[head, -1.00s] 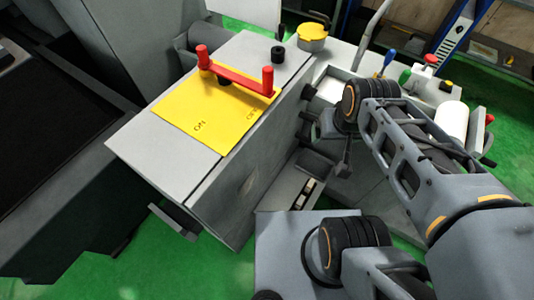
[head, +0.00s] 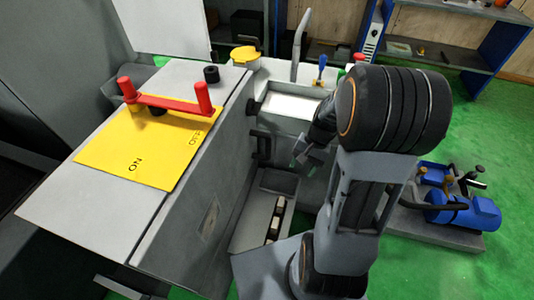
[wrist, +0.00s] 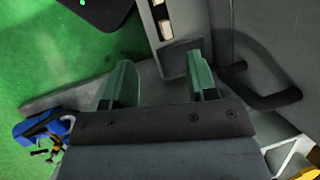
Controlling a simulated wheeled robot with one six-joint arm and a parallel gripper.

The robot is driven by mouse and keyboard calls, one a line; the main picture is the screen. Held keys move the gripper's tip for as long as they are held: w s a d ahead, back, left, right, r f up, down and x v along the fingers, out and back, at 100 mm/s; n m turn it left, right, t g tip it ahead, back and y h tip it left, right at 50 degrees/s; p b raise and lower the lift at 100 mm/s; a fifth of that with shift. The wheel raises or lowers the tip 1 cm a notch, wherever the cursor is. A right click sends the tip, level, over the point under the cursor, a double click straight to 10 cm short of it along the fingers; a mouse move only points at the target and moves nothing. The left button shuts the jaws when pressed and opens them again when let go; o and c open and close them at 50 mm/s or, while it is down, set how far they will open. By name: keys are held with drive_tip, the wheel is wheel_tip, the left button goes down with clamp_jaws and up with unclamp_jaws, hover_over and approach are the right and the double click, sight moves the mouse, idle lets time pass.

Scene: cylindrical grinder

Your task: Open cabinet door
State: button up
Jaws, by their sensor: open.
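The grey cabinet (head: 205,200) stands at left in the head view. A dark bar handle (head: 261,147) is on its side face; a dark curved handle also shows in the wrist view (wrist: 268,100), right of the fingers. The door looks closed, though its edges are hard to make out. My gripper (head: 303,158) is to the right of the handle, apart from it. In the wrist view my gripper (wrist: 160,78) has its two green fingers spread with nothing between them.
A yellow plate (head: 120,155) with a red bar handle (head: 165,103) lies on the cabinet top. An open recess with small blocks (head: 275,220) is below my gripper.

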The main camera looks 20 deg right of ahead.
drive_tip(key=w+d+f+m+y+b, duration=0.25)
drive_tip(key=f+m+y, duration=0.3)
drive_tip(key=f, duration=0.45)
drive_tip(key=m+t+y+b, duration=0.2)
drive_tip(key=m+t+y, duration=0.5)
drive_tip(key=m+t, duration=0.2)
approach(268, 147)
drive_tip(key=x, duration=0.3)
drive_tip(key=f+x, duration=0.1)
drive_tip(key=x, duration=0.2)
drive_tip(key=w+x, duration=0.1)
drive_tip(key=x, duration=0.3)
drive_tip(key=shift+w+d+f, duration=0.1)
drive_tip(key=shift+d+f, duration=0.05)
drive_tip(key=shift+f, duration=0.1)
clamp_jaws()
